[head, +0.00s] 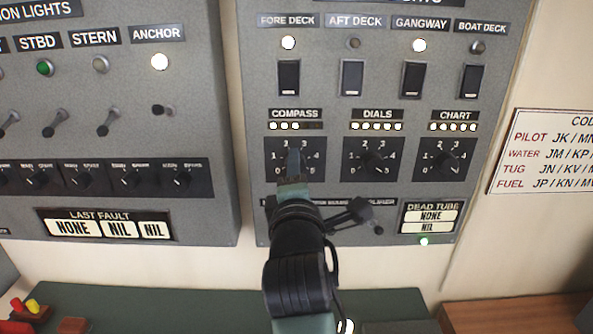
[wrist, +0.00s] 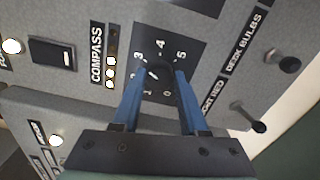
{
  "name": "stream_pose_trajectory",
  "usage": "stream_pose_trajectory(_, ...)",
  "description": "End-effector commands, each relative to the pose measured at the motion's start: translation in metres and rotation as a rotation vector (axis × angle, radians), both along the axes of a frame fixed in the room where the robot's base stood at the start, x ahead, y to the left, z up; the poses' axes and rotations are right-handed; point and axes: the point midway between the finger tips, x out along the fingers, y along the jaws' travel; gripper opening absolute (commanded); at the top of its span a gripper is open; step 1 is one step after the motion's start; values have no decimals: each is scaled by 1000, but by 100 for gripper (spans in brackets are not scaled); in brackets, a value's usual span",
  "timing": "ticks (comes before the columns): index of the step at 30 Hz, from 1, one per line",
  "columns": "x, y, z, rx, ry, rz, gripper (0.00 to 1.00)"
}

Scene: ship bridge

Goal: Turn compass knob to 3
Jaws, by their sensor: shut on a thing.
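The compass knob is a dark rotary knob on a black dial plate under the COMPASS label (head: 295,114), on the grey panel. My gripper (head: 293,160) covers most of it in the head view. In the wrist view, the blue fingers of my gripper (wrist: 161,70) are shut on the compass knob (wrist: 158,69), one on each side. The dial numbers 0 to 5 ring it. A small pale mark shows on the knob, but I cannot tell which number it points at. Three lamps (head: 284,126) in the row under COMPASS are lit; the others are dark.
The DIALS knob (head: 374,161) and CHART knob (head: 441,161) sit to the right on the same panel. Rocker switches (head: 352,78) are above. A toggle lever (head: 367,215) is close to the right of my wrist.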

Motion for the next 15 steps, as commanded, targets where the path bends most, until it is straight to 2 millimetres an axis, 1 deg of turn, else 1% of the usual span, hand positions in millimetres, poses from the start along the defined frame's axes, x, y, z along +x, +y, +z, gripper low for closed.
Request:
stream_pose_trajectory(2, 0, 0, -1, 1, 3, 0, 0)
stream_pose_trajectory(3, 0, 0, -1, 1, 3, 0, 50)
stream_pose_trajectory(7, 0, 0, -1, 1, 2, 0, 73)
stream_pose_trajectory(15, 0, 0, 0, 1, 1, 0, 73)
